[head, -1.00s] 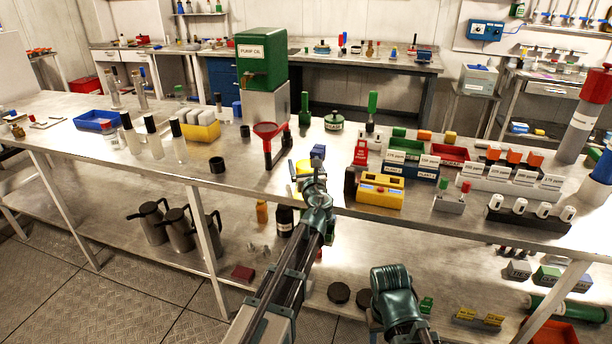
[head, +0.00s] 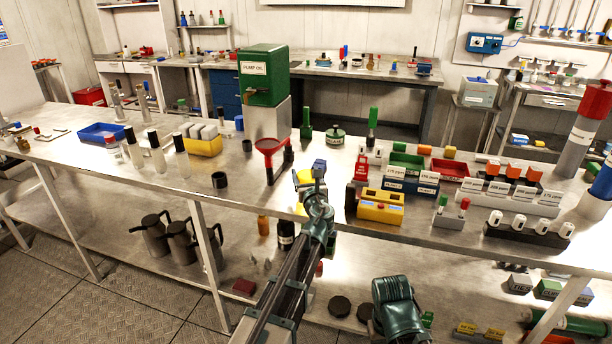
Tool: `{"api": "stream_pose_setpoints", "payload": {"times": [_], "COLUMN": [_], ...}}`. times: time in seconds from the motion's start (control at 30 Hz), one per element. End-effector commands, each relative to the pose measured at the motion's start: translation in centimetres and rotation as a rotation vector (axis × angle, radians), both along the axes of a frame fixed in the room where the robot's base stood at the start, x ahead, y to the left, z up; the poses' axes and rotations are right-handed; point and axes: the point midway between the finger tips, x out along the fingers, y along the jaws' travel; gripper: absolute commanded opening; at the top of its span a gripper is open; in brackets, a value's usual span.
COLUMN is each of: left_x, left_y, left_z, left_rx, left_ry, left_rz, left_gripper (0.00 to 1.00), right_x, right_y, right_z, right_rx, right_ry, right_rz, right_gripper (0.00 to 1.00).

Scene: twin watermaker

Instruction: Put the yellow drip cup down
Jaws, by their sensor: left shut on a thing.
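The yellow drip cup (head: 304,177) shows as a small yellow patch beside my left gripper, at the front part of the bench in the middle of the head view. My left gripper (head: 318,188) is shut on it and covers most of it. I cannot tell whether the cup touches the bench top. A small blue block (head: 319,167) shows just behind the gripper. My right gripper is out of view; only a link of that arm shows at the bottom.
A red funnel on a stand (head: 270,147) is left of the gripper, before the green pump oil tank (head: 264,75). A yellow box (head: 381,207) and a red item (head: 361,168) stand to the right. Bare bench top (head: 240,205) lies front left.

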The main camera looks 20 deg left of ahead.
Motion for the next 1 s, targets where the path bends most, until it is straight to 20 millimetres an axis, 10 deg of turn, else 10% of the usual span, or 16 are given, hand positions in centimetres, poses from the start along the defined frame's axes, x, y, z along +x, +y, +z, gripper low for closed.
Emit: {"api": "stream_pose_setpoints", "payload": {"times": [0.6, 1.0], "left_x": [-10.5, -13.5], "left_y": [-6.4, -8.4], "left_z": [2.6, 2.8], "left_rx": [0.0, 0.0], "left_ry": [0.0, 0.0], "left_rz": [-0.004, -0.001], "left_gripper": [0.09, 0.09], "right_x": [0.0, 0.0], "right_y": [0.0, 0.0], "right_z": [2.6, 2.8], "right_rx": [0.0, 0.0], "right_ry": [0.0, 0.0], "right_rz": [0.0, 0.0], "right_gripper": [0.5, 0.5]}}
